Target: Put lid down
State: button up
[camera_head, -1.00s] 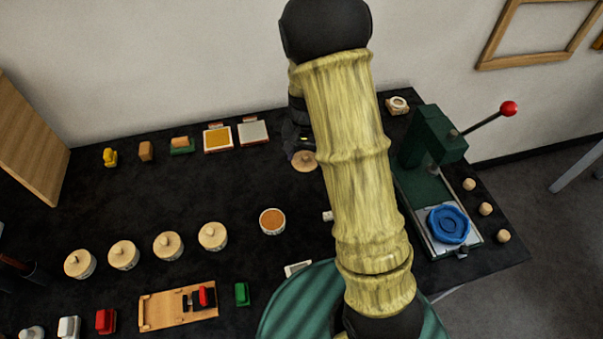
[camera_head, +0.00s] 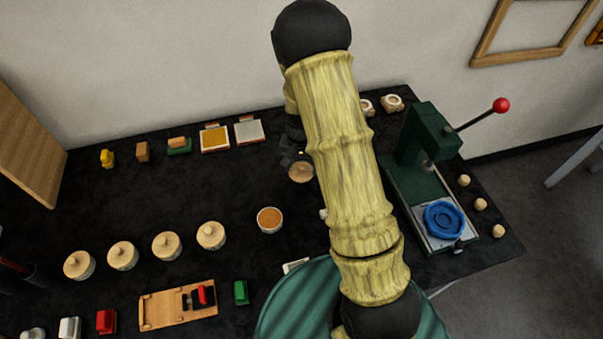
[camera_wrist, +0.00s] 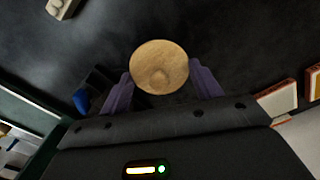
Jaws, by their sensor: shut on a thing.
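The round wooden lid (camera_head: 301,172) with a small knob is at the end of my arm, over the black table behind the open jar. It also shows in the wrist view (camera_wrist: 158,58), seen from above. My gripper (camera_wrist: 160,76) is shut on the lid, with a purple finger on either side; the arm partly hides it in the head view (camera_head: 296,157). An open jar (camera_head: 269,221) with orange-brown contents stands uncovered in front and to the left of the lid. Whether the lid touches the table is hard to tell.
Several lidded jars (camera_head: 166,246) stand in a row to the left. A green press (camera_head: 425,150) with a red-knobbed lever and a blue disc (camera_head: 444,219) stands on the right. Flat trays (camera_head: 215,139) lie at the back. The table left of the lid is clear.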

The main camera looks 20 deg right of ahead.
aim_at(301, 171)
jog(key=shift+f+p, duration=0.35)
jog(key=shift+f, duration=1.75)
jog(key=shift+f, duration=0.15)
jog(key=o, duration=1)
jog(key=shift+c, duration=0.2)
notch_tip(301, 171, up, 12)
jog(key=shift+r+b, duration=0.2)
jog(key=shift+b, duration=0.75)
